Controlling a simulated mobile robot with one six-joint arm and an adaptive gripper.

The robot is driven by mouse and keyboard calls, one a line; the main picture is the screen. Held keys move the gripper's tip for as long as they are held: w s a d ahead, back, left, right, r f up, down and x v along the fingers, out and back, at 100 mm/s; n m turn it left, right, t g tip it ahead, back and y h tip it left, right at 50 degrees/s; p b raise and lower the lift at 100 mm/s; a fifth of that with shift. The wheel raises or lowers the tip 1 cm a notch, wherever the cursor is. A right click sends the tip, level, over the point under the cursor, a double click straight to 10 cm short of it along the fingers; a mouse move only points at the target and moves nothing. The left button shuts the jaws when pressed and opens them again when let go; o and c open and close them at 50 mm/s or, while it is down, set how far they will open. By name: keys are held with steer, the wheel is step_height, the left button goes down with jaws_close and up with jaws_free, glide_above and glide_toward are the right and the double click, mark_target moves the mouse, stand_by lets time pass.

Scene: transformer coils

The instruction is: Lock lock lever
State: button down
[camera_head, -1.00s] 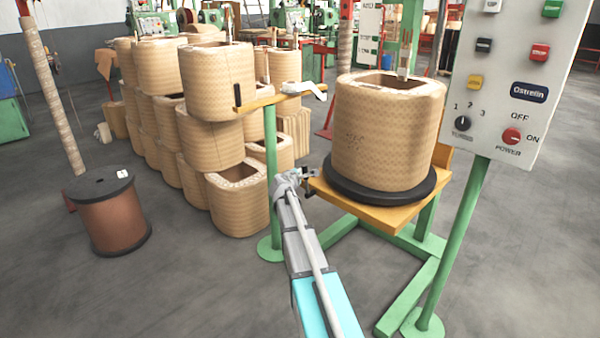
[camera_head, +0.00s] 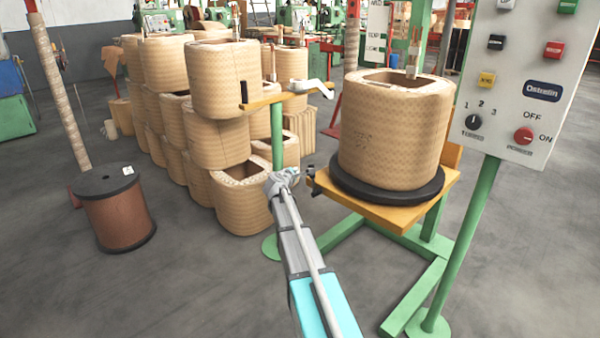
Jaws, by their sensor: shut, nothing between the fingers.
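A coil (camera_head: 395,135) wound in tan patterned paper stands on a black round base (camera_head: 385,188) on a yellow table (camera_head: 408,213) with green legs. A small dark fitting (camera_head: 310,173) sits at the table's left corner; it may be the lock lever, but it is too small to tell its position. A pale crank-shaped handle (camera_head: 312,88) sits on a yellow bracket (camera_head: 265,101) on a green post. My gripper (camera_head: 283,181) is shut and empty, just left of the dark fitting, with a small gap visible. Its fingertips are hard to make out.
A white control panel (camera_head: 525,75) on a green pole (camera_head: 462,245) stands at the right. Stacked coils (camera_head: 215,130) fill the left behind the post. A copper-coloured spool (camera_head: 118,215) stands on the floor at left. The grey floor (camera_head: 190,290) in front is clear.

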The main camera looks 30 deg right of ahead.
steer(key=f+v, duration=0.1)
steer(key=v, duration=0.7)
steer(key=shift+s+p, duration=0.35)
steer(key=shift+s, duration=0.35)
steer(key=shift+a, duration=0.1)
steer(key=s+a+f+m+g+y+p, duration=0.1)
steer(key=s+a+f+m+g+y, duration=0.3)
steer(key=s+a, duration=0.5)
steer(key=s+a+f+m+g+y+p, duration=0.1)
steer(key=s+a+f+m+g+y, duration=0.3)
steer(key=s+a, duration=0.5)
steer(key=s+a+f+m+g+y+p, duration=0.25)
steer(key=s+a+m, duration=0.35)
steer(key=s+a, duration=0.3)
step_height(320, 180, up, 37)
steer(key=d+p, duration=0.1)
steer(key=p, duration=3.5)
steer(key=shift+s+r+y, duration=0.2)
steer(key=shift+s+y, duration=0.15)
steer(key=shift+s, duration=0.1)
steer(key=shift+d+t, duration=0.1)
steer(key=shift+t, duration=0.15)
steer(key=shift+d, duration=0.15)
